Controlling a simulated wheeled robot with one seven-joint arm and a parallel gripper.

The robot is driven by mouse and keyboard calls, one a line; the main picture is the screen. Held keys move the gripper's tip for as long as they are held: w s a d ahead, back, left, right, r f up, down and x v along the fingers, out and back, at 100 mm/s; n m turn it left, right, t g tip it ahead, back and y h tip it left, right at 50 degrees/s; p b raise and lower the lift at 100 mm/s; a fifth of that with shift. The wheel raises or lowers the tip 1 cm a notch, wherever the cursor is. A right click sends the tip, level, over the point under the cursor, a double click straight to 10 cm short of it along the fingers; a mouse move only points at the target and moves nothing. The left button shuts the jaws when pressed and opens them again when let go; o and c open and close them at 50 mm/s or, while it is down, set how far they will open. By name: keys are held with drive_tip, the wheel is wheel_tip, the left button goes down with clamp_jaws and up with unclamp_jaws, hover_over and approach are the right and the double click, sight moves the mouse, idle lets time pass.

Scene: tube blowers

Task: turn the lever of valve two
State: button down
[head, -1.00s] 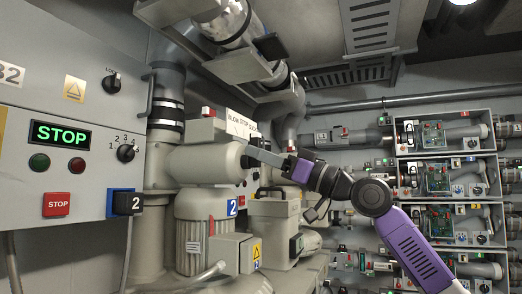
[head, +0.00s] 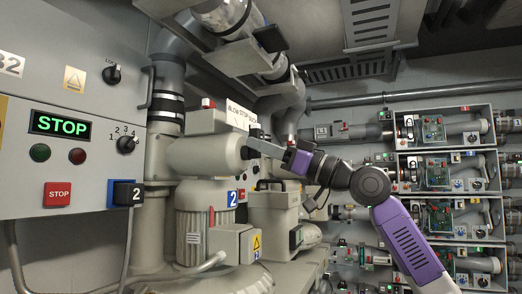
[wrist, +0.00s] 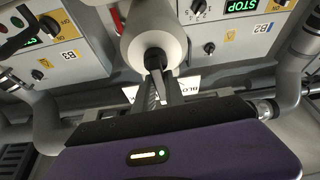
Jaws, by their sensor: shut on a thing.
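The valve with the blue number 2 label (head: 232,198) has a pale grey rounded body (head: 205,156) above a ribbed motor. A sign reading BLOW STOP SUCK (head: 240,113) stands over it. My gripper (head: 254,147) is at the right end of this body, shut on the small black lever there. In the wrist view, the fingers (wrist: 160,90) close around the black lever (wrist: 155,62), which sticks out from the round end of the grey body (wrist: 153,30). The fingers hide much of the lever, so its exact angle is unclear.
A control panel (head: 20,165) with a green STOP display (head: 60,122) stands at left. Thick grey pipes (head: 168,75) run up behind the valve. Shelves (head: 445,165) of tubes and circuit boards fill the right wall. A duct hangs above.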

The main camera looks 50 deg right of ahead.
drive_tip(key=shift+s+a+f+n+g+y+b, duration=0.15)
drive_tip(key=shift+n+g+y+b, duration=0.45)
drive_tip(key=shift+n, duration=1.3)
drive_tip(key=shift+w+a+f+n+g+y+b, duration=0.2)
drive_tip(key=shift+n+g+y, duration=0.55)
drive_tip(key=shift+n, duration=1.15)
drive_tip(key=shift+s+a+r+n+g+y+b, duration=0.15)
drive_tip(key=shift+n+g+y+b, duration=0.55)
drive_tip(key=shift+n, duration=1.2)
drive_tip(key=shift+f, duration=0.15)
drive_tip(key=c, duration=1.4)
unclamp_jaws()
drive_tip(key=shift+s, duration=0.1)
drive_tip(key=b+v, duration=0.1)
drive_tip(key=v, duration=0.6)
drive_tip(key=shift+s+d+f+b, duration=0.15)
drive_tip(key=shift+s+d+b, duration=0.1)
drive_tip(key=shift+b, duration=0.1)
